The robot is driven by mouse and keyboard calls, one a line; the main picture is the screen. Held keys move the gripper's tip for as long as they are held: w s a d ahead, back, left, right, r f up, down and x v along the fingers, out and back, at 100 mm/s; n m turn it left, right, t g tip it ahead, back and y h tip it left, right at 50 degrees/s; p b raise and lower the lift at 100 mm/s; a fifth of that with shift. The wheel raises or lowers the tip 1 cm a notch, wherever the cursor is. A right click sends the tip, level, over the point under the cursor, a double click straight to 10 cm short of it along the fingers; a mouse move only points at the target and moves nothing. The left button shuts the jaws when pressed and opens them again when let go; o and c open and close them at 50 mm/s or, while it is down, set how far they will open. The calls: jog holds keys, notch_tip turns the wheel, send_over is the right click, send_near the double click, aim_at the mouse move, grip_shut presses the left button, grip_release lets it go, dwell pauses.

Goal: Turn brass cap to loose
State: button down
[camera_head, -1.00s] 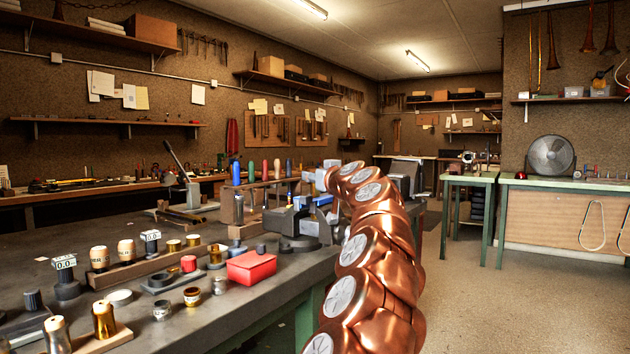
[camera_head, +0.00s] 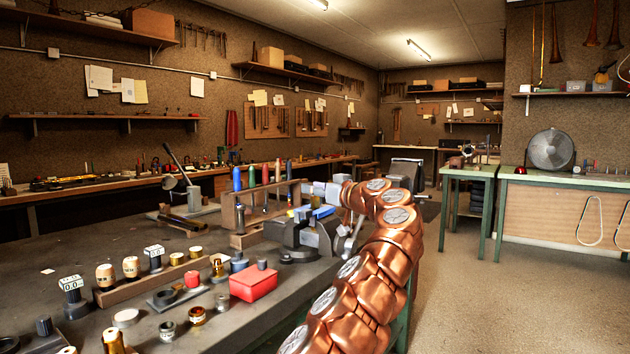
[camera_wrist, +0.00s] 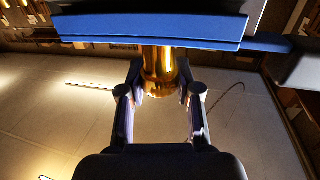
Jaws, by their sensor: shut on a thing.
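A brass cap (camera_wrist: 158,66) shows in the wrist view as a shiny gold cylinder just beneath the blue jaw pad (camera_wrist: 150,28). My gripper (camera_wrist: 160,84) is shut on the cap, one finger on each side of it. In the head view the grey vise (camera_head: 288,236) stands at the far right edge of the bench, with a blue pad (camera_head: 323,212) at its jaws. My arm reaches to the vise from the right. The cap and my fingertips cannot be made out in the head view. How far the cap is turned cannot be told.
A wooden rack with coloured-handled tools (camera_head: 262,194) stands just behind the vise. A red box (camera_head: 255,284) and several small brass parts lie nearer on the bench (camera_head: 150,225). A green-legged table (camera_head: 468,174) stands to the right across open floor.

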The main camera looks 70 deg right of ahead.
jog(key=shift+r+n+y+p, duration=0.15)
jog(key=shift+n+y+p, duration=0.2)
jog(key=shift+p, duration=0.3)
jog(key=c, duration=0.8)
grip_release()
jog(key=shift+o, duration=0.2)
jog(key=shift+s, duration=0.1)
jog(key=v, duration=1.1)
jog(key=shift+s, duration=0.35)
jog(key=shift+a, duration=0.1)
dwell(0.4)
